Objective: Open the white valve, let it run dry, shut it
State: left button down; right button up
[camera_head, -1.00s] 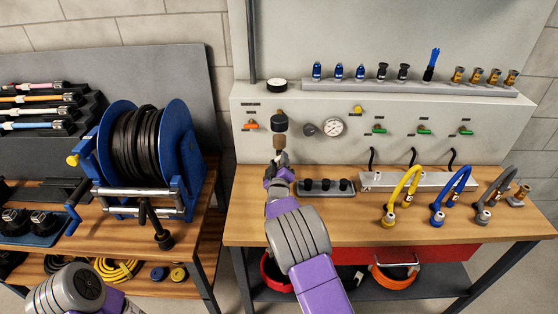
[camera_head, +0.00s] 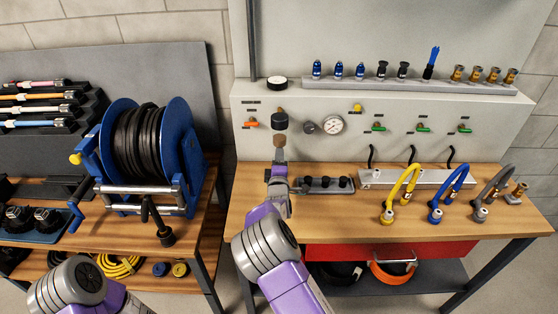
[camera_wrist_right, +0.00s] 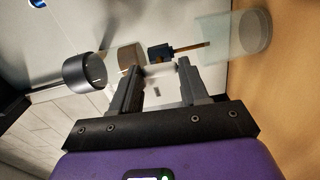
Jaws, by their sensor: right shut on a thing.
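The white valve handle (camera_wrist_right: 157,73) shows as a small white piece between the fingertips in the right wrist view. My right gripper (camera_wrist_right: 160,80) is shut on the white handle. In the head view my right gripper (camera_head: 279,170) is below a brown cylinder (camera_head: 279,141) on the panel front; the handle is hidden there. A clear cup (camera_wrist_right: 241,46) stands to the right of the fitting in the wrist view. My left gripper is out of view; only part of my left arm shows at the lower left.
Above the brown cylinder is a black round part (camera_head: 280,121); a gauge (camera_head: 332,125) is to the right. A blue hose reel (camera_head: 142,150) stands left. Yellow, blue and grey hoses stand right.

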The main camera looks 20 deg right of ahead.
dwell(0.3)
jog(key=o, duration=1.1)
jog(key=shift+c, duration=0.2)
jog(key=shift+s, duration=0.1)
jog(key=v, duration=0.7)
jog(key=shift+s+p, duration=0.2)
jog(key=shift+p, duration=0.15)
jog(key=shift+a+r, duration=0.1)
